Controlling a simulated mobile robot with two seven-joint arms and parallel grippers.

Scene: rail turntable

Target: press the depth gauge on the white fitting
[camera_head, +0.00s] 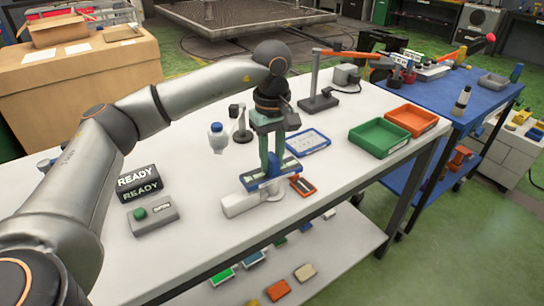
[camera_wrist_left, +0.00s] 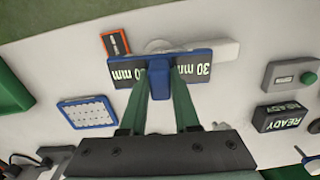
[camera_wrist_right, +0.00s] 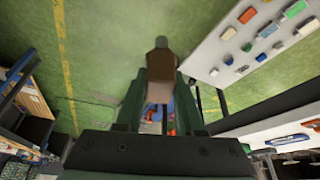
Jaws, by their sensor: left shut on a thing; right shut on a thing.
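The depth gauge (camera_head: 250,182) is a blue bar with a raised middle grip; white labels, one reading 30 mm, show on it in the left wrist view (camera_wrist_left: 200,68). My left gripper (camera_head: 271,165) points down and is shut on its middle grip. The white fitting (camera_head: 238,204), a pale tube-like piece, lies on the white table under and beside the bar; its end also shows in the left wrist view (camera_wrist_left: 222,50). The bar hides part of it, and I cannot tell whether they touch. My right gripper (camera_wrist_right: 160,75) is shut on a brown block with a grey tip (camera_wrist_right: 160,60), over the green floor.
A READY display (camera_head: 138,182) and a grey box with a green button (camera_head: 152,214) stand left of the fitting. An orange-framed device (camera_head: 302,186), a blue tray (camera_head: 307,143), a green bin (camera_head: 378,138) and an orange bin (camera_head: 410,120) lie to the right. The table's front edge is close.

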